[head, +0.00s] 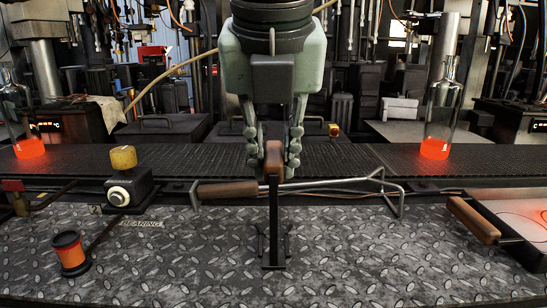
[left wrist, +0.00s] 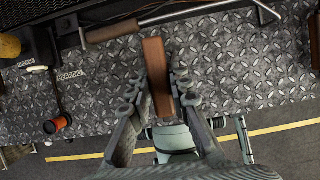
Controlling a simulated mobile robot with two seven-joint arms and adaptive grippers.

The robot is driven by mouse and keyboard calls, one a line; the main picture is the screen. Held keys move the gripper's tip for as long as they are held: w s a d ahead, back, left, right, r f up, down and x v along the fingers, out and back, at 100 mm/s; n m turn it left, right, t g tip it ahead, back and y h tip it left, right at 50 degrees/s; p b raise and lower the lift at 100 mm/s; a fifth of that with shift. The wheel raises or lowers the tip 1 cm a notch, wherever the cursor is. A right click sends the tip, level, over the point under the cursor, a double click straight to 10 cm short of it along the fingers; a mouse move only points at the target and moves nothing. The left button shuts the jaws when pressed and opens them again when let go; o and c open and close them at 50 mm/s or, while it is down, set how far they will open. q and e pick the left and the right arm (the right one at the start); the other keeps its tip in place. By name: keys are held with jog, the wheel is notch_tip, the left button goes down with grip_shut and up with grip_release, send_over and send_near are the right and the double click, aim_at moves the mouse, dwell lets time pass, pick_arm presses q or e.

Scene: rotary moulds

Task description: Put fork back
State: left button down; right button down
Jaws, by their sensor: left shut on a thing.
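My left gripper (head: 273,155) hangs upright in the middle of the head view. It is shut on the brown wooden handle of a dark tool, which looks to be the fork (head: 273,225). Its dark shaft runs down in front of the diamond plate, with thin dark pieces beside its lower end. I cannot tell whether that end touches the plate. In the left wrist view the wooden handle (left wrist: 154,65) lies between the fingers and the dark part is hidden. My right gripper is not in view.
A metal rod tool (head: 325,184) with a wooden handle lies just behind, along the conveyor (head: 330,155). Glowing bottles (head: 435,145) stand at both sides. A knob box (head: 127,188) and orange spool (head: 70,252) are left; a wooden-handled tray (head: 520,247) is right. Plate between is clear.

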pick_arm(q)
jog(key=shift+f, duration=0.1)
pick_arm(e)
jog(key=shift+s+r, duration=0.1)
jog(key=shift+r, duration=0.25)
pick_arm(q)
jog(key=c, duration=1.4)
grip_release()
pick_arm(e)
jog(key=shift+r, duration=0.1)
